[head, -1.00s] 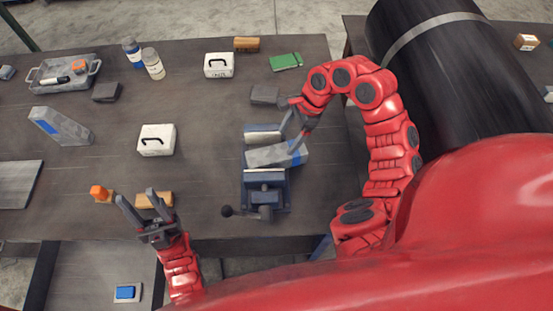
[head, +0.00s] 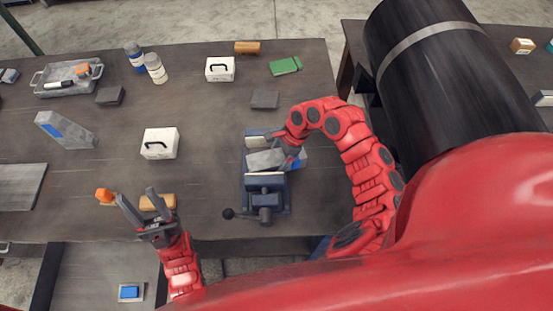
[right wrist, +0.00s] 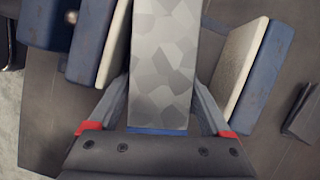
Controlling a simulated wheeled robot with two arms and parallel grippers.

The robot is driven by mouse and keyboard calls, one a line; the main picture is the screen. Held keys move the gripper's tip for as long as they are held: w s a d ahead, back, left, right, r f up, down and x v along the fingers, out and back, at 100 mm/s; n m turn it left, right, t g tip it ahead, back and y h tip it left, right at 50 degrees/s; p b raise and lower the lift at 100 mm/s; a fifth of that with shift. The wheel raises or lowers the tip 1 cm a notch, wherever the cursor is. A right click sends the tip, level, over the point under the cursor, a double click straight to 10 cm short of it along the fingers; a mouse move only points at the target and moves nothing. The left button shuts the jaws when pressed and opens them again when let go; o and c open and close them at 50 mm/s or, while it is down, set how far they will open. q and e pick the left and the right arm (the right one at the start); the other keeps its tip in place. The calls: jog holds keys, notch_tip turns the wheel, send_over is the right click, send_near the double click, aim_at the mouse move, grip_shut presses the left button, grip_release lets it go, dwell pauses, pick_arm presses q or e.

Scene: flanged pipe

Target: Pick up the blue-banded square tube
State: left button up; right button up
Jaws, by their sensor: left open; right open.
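A grey square tube (head: 265,160) lies at the blue vise (head: 266,195), between its pale-faced jaws. In the right wrist view the tube (right wrist: 163,60) runs down the middle, with a blue band at its near end. My right gripper (head: 287,150) reaches it from the right in the head view and hides part of it. In the wrist view its fingers stand on both sides of the tube, open, with a narrow gap visible. My left gripper (head: 137,200) is open and empty at the table's front edge. Another grey block with a blue patch (head: 65,130) lies at the left.
A white case (head: 159,144) stands left of the vise, and another (head: 220,69) behind. An orange-brown block (head: 157,203) and an orange piece (head: 105,196) lie near my left gripper. A dark grey block (head: 265,99) lies behind the vise. A large black cylinder (head: 440,70) stands right.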

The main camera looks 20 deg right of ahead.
jog(key=shift+c, duration=0.3)
grip_shut()
jog(key=shift+r, duration=0.1)
